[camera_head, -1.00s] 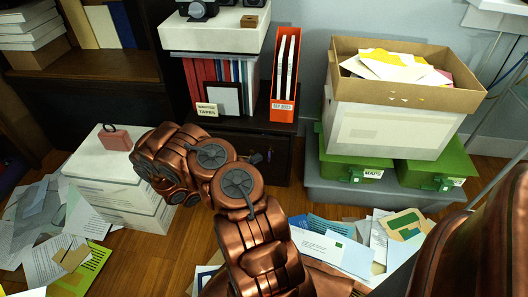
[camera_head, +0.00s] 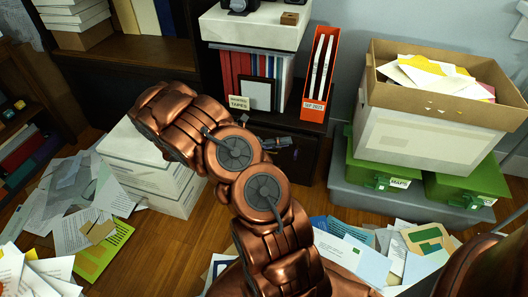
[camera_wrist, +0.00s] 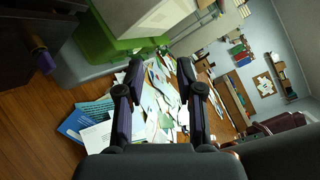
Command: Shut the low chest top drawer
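The low chest (camera_head: 305,168) is a dark wooden unit at the middle back in the head view. My copper arm covers much of its front, so how far the top drawer stands out cannot be told there. In the wrist view a dark front (camera_wrist: 22,45), likely the chest's, fills the upper left corner, with a purple-brown handle (camera_wrist: 42,58) jutting from it. My gripper (camera_wrist: 158,75) is open and empty, its two dark fingers apart, with the handle off to their left. In the head view my gripper (camera_head: 280,143) shows small in front of the chest, pointing right.
Green boxes (camera_head: 380,170) and an open carton (camera_head: 425,125) stand right of the chest. A white stack (camera_head: 150,175) is at left. Papers (camera_head: 375,250) litter the floor on both sides. An orange file holder (camera_head: 320,75) stands on the chest. Bare wood floor lies between.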

